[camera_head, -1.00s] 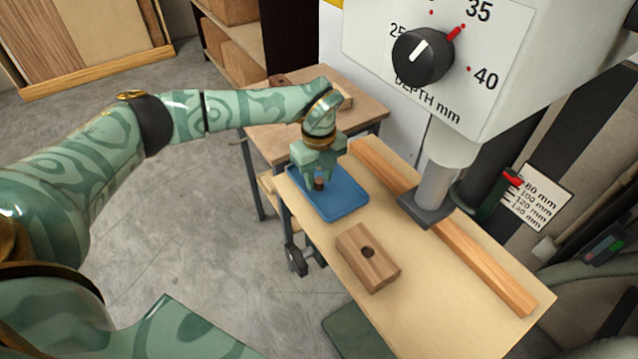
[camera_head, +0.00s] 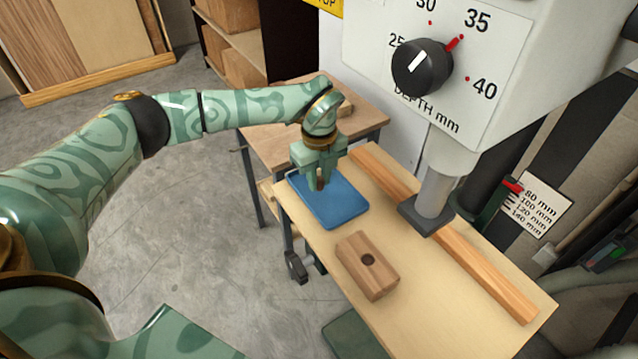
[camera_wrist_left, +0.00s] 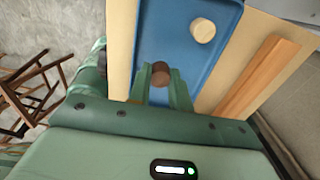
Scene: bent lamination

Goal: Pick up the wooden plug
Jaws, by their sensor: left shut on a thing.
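My left gripper (camera_head: 320,184) points down over the blue tray (camera_head: 342,209). Its fingers are shut on a dark brown wooden plug (camera_head: 320,177), which also shows between the fingertips in the left wrist view (camera_wrist_left: 160,74). I cannot tell whether this plug touches the tray floor. A second, pale wooden plug (camera_wrist_left: 202,30) stands in the tray in the left wrist view, apart from the fingers. I cannot make it out in the head view. My right gripper is not in view.
A brown wooden block with a round hole (camera_head: 368,265) lies on the machine table near the tray. A long wooden fence (camera_head: 470,262) runs along the table under the drill head (camera_head: 433,205). A side bench (camera_head: 275,140) stands behind my left gripper.

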